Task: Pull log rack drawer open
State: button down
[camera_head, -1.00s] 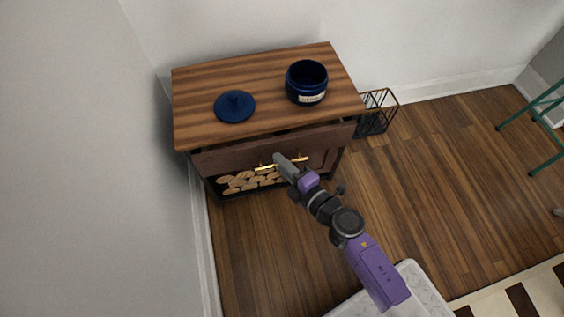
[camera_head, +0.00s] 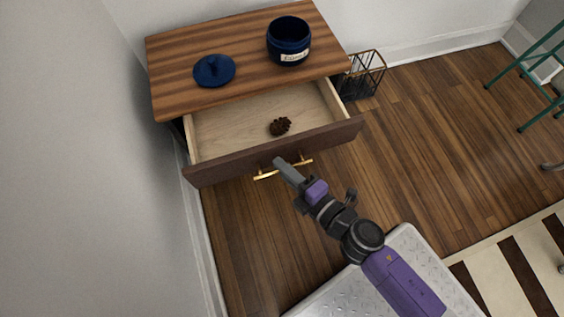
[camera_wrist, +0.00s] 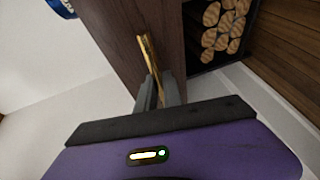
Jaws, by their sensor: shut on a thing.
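The log rack drawer (camera_head: 228,122) stands pulled well out from under the wooden top, its pale inside in view with a pinecone (camera_head: 280,126) lying in it. Its dark brown front carries a brass handle (camera_head: 265,176), which also shows in the wrist view (camera_wrist: 146,50). My gripper (camera_head: 279,163) is shut on the handle, and its fingers cover the handle's middle in the head view. In the wrist view my gripper (camera_wrist: 160,92) has its fingers around the brass bar, close to the drawer front (camera_wrist: 110,32).
On the wooden top (camera_head: 180,50) stand a dark blue jar (camera_head: 288,48) with a label and a blue lid (camera_head: 214,71). Stacked logs (camera_wrist: 222,25) show below in the wrist view. A wire basket (camera_head: 362,76) stands to the right. A white wall is close on the left.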

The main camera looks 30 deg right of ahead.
jog(key=shift+f, duration=0.1)
jog(key=c, duration=1.8)
grip_release()
jog(key=shift+o, duration=0.2)
jog(key=v, duration=0.7)
jog(key=shift+s, duration=0.4)
jog(key=shift+d, duration=0.15)
